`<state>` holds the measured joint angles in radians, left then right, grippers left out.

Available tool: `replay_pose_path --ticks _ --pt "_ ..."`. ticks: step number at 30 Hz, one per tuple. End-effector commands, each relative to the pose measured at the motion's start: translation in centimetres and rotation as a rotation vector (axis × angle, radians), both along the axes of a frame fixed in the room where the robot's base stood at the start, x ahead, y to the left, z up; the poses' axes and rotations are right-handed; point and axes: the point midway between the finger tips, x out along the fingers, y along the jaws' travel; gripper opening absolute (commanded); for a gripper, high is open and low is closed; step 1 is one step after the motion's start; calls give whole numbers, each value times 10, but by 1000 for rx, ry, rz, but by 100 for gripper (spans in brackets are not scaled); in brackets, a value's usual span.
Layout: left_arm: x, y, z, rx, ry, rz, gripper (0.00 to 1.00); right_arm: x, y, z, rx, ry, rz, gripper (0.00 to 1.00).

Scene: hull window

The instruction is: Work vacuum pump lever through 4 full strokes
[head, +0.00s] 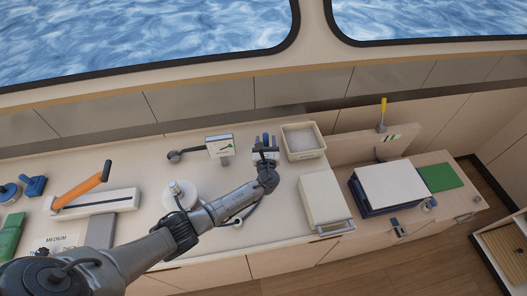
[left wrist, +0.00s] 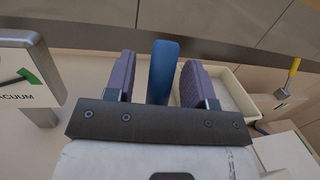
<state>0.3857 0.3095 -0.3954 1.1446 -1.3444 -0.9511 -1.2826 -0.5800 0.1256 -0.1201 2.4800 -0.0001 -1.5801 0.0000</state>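A blue upright lever handle (head: 266,139) stands near the back of the counter, beside the vacuum gauge. In the left wrist view the blue handle (left wrist: 162,72) stands between the two purple-grey fingers, with a gap on each side. My left gripper (head: 265,146) reaches over the counter and is open around the handle; it also shows in the left wrist view (left wrist: 157,80). The lever's base is mostly hidden by the gripper. The vacuum gauge (head: 219,146) has a green zone and a dark needle; its label shows in the left wrist view (left wrist: 28,85). My right gripper is out of view.
A cream bin (head: 302,141) stands close right of the gripper. A white box (head: 325,204) is nearer the front. A yellow-handled lever (head: 383,112) stands at the right. A round white fitting (head: 180,194) is near my left forearm.

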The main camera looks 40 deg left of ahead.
Motion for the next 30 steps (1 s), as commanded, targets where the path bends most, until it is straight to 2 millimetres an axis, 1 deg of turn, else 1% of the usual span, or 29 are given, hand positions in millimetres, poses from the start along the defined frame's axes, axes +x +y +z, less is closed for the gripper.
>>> replay_pose_path --ticks 10,30 --pt "-2 -2 3 0 -4 0 53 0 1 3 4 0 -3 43" --pt "-40 -36 0 -1 -5 0 53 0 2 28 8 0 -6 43"
